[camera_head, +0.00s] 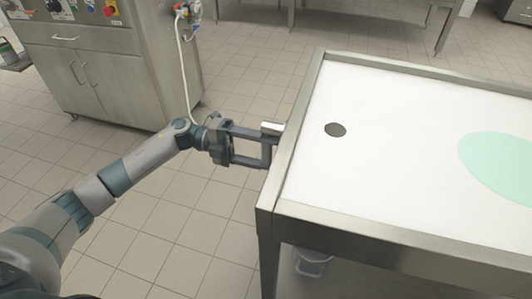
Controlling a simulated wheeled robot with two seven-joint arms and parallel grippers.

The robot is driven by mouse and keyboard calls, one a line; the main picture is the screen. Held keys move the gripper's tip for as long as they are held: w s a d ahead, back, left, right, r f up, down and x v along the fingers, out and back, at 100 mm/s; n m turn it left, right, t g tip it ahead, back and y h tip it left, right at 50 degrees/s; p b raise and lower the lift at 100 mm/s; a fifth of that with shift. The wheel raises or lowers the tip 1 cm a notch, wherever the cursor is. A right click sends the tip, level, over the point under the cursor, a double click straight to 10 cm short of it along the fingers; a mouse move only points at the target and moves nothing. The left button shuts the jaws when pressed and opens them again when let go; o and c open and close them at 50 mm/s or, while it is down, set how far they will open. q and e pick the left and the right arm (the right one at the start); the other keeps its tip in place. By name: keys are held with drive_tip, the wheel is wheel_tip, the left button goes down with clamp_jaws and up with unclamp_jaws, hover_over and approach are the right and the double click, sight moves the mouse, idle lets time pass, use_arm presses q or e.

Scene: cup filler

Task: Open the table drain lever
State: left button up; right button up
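A steel-framed table (300,104) with a white top stands at the right. A round dark drain (335,130) is set in the top near its left side. A short silver piece (271,128), possibly the drain lever, shows at the table's left edge. My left gripper (267,150) reaches from the left to just outside that edge, right by the silver piece. Its two fingers frame an empty gap, but whether the tips meet or grip the piece cannot be told. My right gripper is not in view.
A pale green oval (498,165) lies on the white top. A steel machine cabinet (105,70) with knobs and a hose stands at the back left. A bucket (312,263) is under the table. The tiled floor left of the table is clear.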

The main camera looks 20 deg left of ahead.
use_arm(q)
drive_tip(key=o, duration=1.5)
drive_tip(key=shift+a, duration=0.15)
drive_tip(key=shift+a, duration=0.25)
drive_tip(key=shift+w+a+b, duration=0.15)
drive_tip(key=shift+a+b, duration=0.3)
drive_tip(key=shift+a, duration=3.75)
drive_tip(key=shift+w+a+b, duration=0.1)
drive_tip(key=shift+a+b, duration=0.3)
drive_tip(key=shift+a, duration=3.75)
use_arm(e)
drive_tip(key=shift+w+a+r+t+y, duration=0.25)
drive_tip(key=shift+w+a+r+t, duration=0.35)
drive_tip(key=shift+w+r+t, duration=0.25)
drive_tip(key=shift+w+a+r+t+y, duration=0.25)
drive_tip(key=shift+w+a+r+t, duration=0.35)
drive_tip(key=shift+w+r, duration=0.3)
use_arm(q)
drive_tip(key=shift+f, duration=0.1)
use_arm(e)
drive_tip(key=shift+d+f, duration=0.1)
